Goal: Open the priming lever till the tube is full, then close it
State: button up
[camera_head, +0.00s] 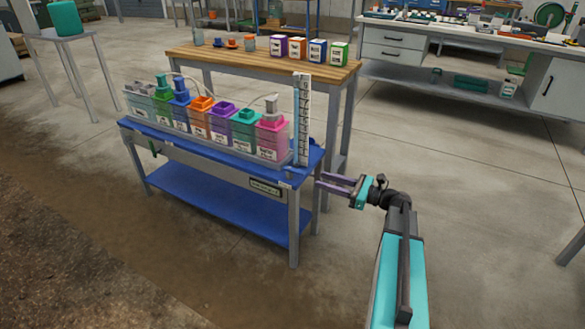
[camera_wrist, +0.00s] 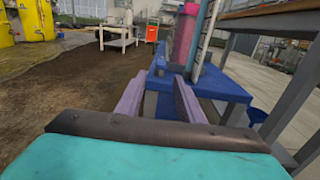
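The blue fertigation skid (camera_head: 215,208) stands in the middle of the head view, with a row of coloured tanks on top. A slim upright tube (camera_head: 295,128) stands at its right end, beside a white scale board (camera_head: 303,118). The tube also shows in the wrist view (camera_wrist: 205,38); its fill level is too small to tell. My gripper (camera_head: 319,181) is off the skid's right end, below the top's height, its purple fingers pointing left. The fingers are apart and empty in the wrist view (camera_wrist: 158,85). I cannot make out the priming lever.
A pink tank (camera_head: 270,140) stands nearest the tube. A wooden-topped bench (camera_head: 255,58) with small boxes stands close behind the skid. A grey workbench (camera_head: 470,65) is at the back right.

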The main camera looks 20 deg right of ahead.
aim_at(283, 168)
jog(key=shift+w, duration=0.15)
jog(key=shift+b+x, duration=1.3)
jog(key=shift+x, duration=5.45)
jog(key=shift+c, duration=0.2)
grip_shut()
